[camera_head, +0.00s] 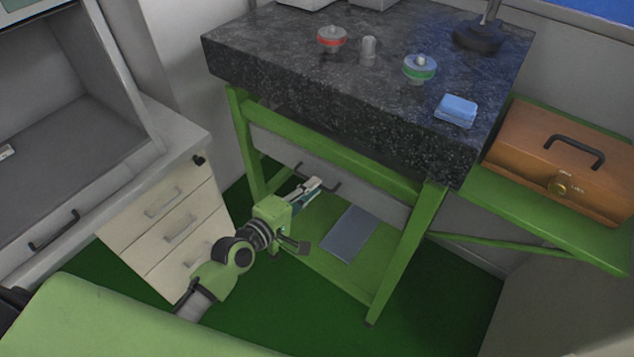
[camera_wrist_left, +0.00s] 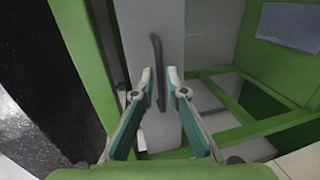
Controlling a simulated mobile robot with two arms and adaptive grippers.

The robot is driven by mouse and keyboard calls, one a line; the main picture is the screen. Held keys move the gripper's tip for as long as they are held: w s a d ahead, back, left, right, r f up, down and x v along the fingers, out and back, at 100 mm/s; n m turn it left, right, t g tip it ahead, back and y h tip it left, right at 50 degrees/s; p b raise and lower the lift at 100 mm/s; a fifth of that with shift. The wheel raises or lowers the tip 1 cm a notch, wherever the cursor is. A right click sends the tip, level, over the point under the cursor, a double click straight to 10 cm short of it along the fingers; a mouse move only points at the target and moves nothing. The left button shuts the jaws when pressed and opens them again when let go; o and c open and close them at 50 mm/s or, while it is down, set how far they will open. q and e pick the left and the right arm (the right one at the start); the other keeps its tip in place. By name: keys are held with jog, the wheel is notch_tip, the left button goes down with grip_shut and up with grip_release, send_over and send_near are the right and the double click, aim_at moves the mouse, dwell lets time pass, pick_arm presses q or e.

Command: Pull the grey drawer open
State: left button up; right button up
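The grey drawer (camera_head: 285,150) sits under the dark stone table top, behind the green frame beam. Its front also shows in the left wrist view (camera_wrist_left: 172,22), with a dark bar handle (camera_wrist_left: 157,65). My left gripper (camera_head: 313,185) is at the drawer front, partly covering the handle in the head view. In the left wrist view the two fingertips (camera_wrist_left: 160,76) are apart, one on each side of the handle. A gap shows between fingers and handle, so I see no grip. How deep the tips reach is unclear. My right gripper is not in view.
The green table frame (camera_head: 428,225) surrounds the drawer, with a grey plate (camera_head: 350,232) on its lower shelf. A cream drawer cabinet (camera_head: 170,225) stands at left. Small weights and a blue block (camera_head: 457,110) lie on the stone top (camera_head: 300,75). A brown case (camera_head: 560,160) is at right.

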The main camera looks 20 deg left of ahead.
pick_arm(q)
jog(key=shift+x, duration=1.45)
jog(key=shift+s, duration=0.1)
grip_shut()
jog(key=shift+s, duration=0.1)
